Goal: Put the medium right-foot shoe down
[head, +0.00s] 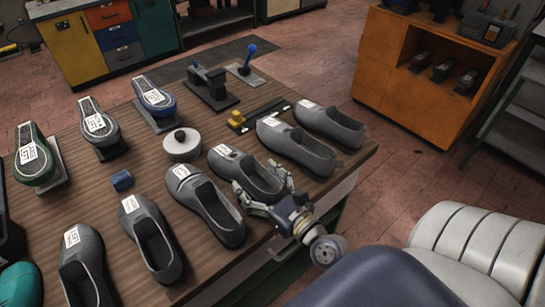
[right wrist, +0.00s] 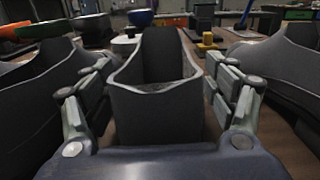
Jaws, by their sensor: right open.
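A grey slip-on shoe (head: 240,170) with a white label on its toe rests on the wooden table (head: 85,205). My right gripper (head: 264,192) is at its heel end, open, with one finger on each side. In the right wrist view the shoe's heel (right wrist: 155,112) stands upright between the spread fingers, with gaps visible at the sides. The label is too small to read, so I cannot tell its size or foot. My left gripper is not in view.
Other grey shoes stand close on both sides, one to the left (head: 207,208) and one to the right (head: 296,148).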

